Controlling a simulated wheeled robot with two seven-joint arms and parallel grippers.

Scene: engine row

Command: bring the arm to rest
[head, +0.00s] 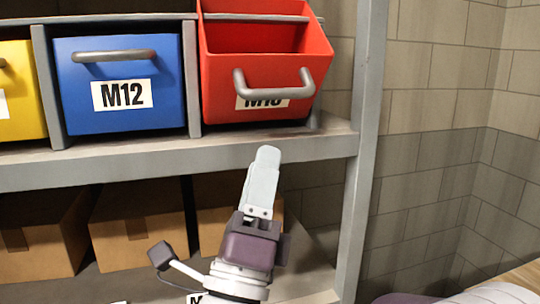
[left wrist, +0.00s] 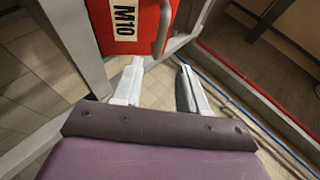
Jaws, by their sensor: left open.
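My left gripper (head: 266,158) is in front of the shelf's edge, below the red bin (head: 222,98), pointing up. It is seen edge-on in the head view. In the left wrist view the two fingers of my left gripper (left wrist: 158,78) stand apart with nothing between them. The red bin, labelled M10 in the left wrist view (left wrist: 103,18), is just beyond the fingertips, and its grey handle shows there too. I see no contact between the fingers and the bin. My right gripper is in neither view.
The grey shelf (head: 190,158) carries a blue M12 bin (head: 120,115) and a yellow bin (head: 18,95). The red bin juts further forward. Cardboard boxes (head: 135,228) sit below. A grey post (head: 362,150) stands right, before a block wall (head: 450,130).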

